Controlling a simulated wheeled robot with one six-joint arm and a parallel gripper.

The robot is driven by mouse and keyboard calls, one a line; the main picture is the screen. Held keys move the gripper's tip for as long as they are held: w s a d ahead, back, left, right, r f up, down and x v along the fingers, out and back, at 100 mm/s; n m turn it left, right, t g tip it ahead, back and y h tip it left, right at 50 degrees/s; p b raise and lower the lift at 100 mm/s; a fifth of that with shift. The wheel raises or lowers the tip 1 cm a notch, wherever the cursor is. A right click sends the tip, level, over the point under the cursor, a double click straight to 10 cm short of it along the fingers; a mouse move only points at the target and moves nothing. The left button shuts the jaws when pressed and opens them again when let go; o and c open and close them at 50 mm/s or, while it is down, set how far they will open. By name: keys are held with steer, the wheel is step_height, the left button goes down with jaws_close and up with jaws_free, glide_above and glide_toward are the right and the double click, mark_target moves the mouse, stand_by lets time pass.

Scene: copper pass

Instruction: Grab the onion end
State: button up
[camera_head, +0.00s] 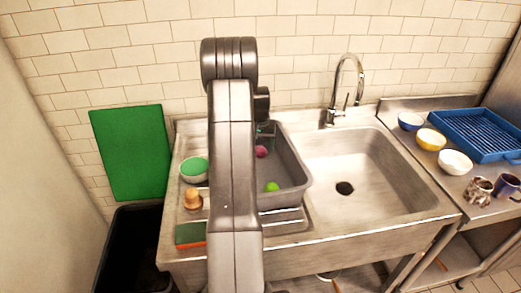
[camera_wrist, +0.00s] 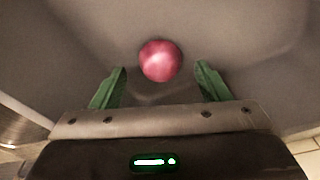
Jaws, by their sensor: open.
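The onion end is a small round reddish-pink piece (camera_wrist: 160,61). In the wrist view it lies on the grey floor of a tub, just beyond and between my fingertips. In the head view it shows as a pink spot (camera_head: 261,151) in the grey tub (camera_head: 292,190), just right of my arm. My gripper (camera_wrist: 160,82) is open and empty, its two green fingers apart on either side of the onion end's near edge. In the head view my arm hides most of the gripper and the tub's left part.
A bright green piece (camera_head: 271,187) lies nearer in the same tub. The tub's walls rise around the gripper. Left of my arm are a green-filled bowl (camera_head: 194,169), a wooden-looking item (camera_head: 193,199) and a sponge (camera_head: 190,234).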

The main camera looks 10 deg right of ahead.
steer(key=shift+w+f, duration=0.1)
steer(key=shift+f, duration=0.55)
steer(key=c, duration=1)
steer(key=shift+c, duration=0.2)
